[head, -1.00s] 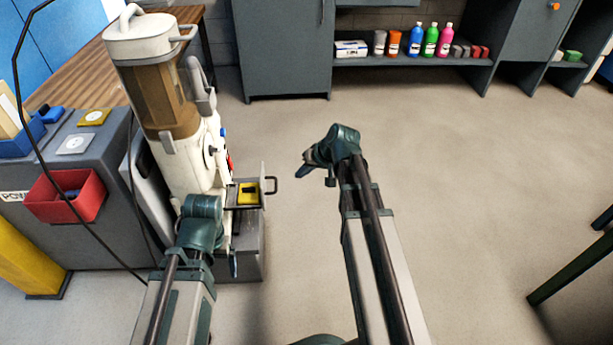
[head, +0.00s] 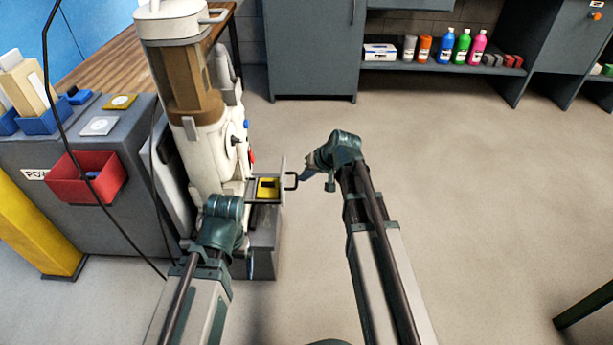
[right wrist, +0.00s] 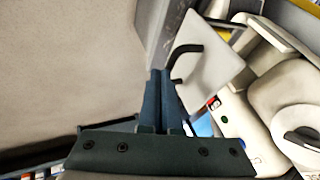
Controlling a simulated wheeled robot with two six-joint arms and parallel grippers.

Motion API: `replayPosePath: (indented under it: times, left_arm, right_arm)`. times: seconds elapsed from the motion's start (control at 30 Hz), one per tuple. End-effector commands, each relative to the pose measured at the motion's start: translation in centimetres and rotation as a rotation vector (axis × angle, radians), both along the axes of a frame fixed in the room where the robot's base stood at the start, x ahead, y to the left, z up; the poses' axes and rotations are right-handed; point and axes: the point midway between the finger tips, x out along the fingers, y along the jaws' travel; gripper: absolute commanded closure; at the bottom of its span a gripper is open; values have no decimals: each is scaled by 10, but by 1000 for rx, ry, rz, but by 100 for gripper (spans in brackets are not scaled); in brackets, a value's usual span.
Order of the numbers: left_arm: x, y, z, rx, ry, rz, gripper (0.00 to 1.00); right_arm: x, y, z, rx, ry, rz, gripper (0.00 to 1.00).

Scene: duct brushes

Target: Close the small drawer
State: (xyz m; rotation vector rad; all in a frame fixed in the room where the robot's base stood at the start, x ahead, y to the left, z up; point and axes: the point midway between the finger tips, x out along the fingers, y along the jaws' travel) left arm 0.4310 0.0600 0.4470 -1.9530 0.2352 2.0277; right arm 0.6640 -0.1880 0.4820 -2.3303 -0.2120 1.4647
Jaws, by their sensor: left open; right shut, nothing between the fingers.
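The small drawer (head: 265,190) sticks out open from the right side of the cream machine (head: 205,150). A yellow piece with a dark mark lies in it. Its pale front panel (right wrist: 212,60) carries a black handle (head: 291,181), which also shows in the right wrist view (right wrist: 186,50). My right gripper (head: 307,173) is shut and empty, just right of the handle. In the right wrist view its blue fingertips (right wrist: 160,76) are close to the handle; I cannot tell if they touch. My left gripper (head: 249,264) is open, low beside the machine's base and partly hidden by its own wrist.
A grey cabinet with a red bin (head: 88,178) and a yellow post (head: 38,225) stand at the left. A shelf with bottles (head: 445,45) is at the back. A dark table leg (head: 585,303) is at the lower right. The floor between is clear.

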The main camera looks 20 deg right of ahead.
Motion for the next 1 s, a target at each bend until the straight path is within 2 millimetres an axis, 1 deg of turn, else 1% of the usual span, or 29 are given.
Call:
replayPosePath:
  times: [0.07, 0.13, 0.4, 0.5, 0.6, 0.73, 1.0]
  left_arm:
    - [0, 0, 0, 0, 0, 0, 11]
    - [0, 0, 0, 0, 0, 0, 11]
    - [0, 0, 0, 0, 0, 0, 11]
    - [0, 0, 0, 0, 0, 0, 11]
    - [0, 0, 0, 0, 0, 0, 11]
    - [0, 0, 0, 0, 0, 0, 11]
    - [0, 0, 0, 0, 0, 0, 11]
  right_arm:
    - [2, 4, 0, 1, 0, 2, 100]
    - [5, 16, 0, 0, 0, 5, 100]
    - [28, 92, 0, 0, 1, 6, 100]
    - [34, 115, 0, 0, 0, 6, 100]
    - [38, 129, 0, 0, 0, 3, 100]
    - [40, 137, 0, 0, 1, 0, 100]
    - [40, 138, 0, 0, 0, 0, 100]
